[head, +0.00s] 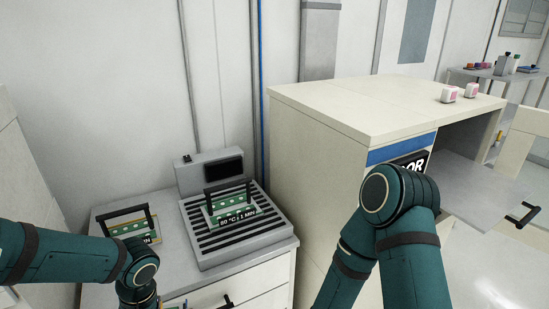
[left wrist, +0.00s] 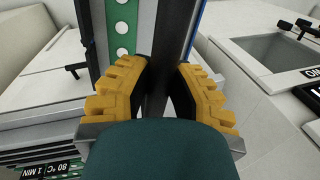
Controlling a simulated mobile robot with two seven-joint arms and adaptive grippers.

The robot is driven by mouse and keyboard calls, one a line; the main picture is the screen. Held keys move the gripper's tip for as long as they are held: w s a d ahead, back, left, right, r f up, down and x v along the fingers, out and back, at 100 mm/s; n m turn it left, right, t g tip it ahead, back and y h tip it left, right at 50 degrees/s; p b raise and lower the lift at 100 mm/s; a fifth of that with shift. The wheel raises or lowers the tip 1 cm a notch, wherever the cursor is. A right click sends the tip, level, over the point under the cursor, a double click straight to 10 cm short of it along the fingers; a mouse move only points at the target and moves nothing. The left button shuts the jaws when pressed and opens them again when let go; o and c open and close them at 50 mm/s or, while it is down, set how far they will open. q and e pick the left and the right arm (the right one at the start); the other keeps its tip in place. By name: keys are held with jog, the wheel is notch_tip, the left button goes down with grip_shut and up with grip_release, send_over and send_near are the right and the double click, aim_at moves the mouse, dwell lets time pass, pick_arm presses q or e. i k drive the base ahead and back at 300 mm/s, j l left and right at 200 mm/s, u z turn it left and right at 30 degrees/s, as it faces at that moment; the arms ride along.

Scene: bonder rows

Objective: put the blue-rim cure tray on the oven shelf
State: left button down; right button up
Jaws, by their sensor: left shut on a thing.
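My left gripper (left wrist: 158,92) is shut on a dark upright handle (left wrist: 167,35) in the left wrist view. Beyond the fingers is part of the blue-rim cure tray (left wrist: 122,28), a green strip with white round spots and blue edging. The tray's far end is cut off by the frame. In the head view my left arm reaches in from the left, and its gripper and this tray are out of frame. My right arm shows at lower centre right, with its gripper out of view. I cannot pick out the oven shelf for certain.
A tray labelled 80 °C 1 MIN (head: 236,213) sits on a ribbed hot plate (head: 205,250). Another handled tray (head: 125,226) stands left of it. A cream cabinet (head: 320,160) has an open compartment with a grey surface (head: 470,190) at right. Small white-pink blocks (head: 450,95) lie on top.

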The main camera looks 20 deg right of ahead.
aim_at(465, 182)
jog(key=k+z, duration=0.3)
jog(key=z, duration=0.25)
jog(key=l+z, duration=0.2)
jog(key=z, duration=0.15)
jog(key=l+z, duration=0.3)
jog(key=i+l, duration=0.1)
jog(key=l, duration=0.3)
jog(key=i+l, duration=0.1)
jog(key=l, duration=0.25)
jog(key=i+l, duration=0.1)
jog(key=l, duration=0.3)
jog(key=i+l, duration=0.15)
jog(key=l, duration=0.25)
jog(key=i+l, duration=0.1)
jog(key=l, duration=0.3)
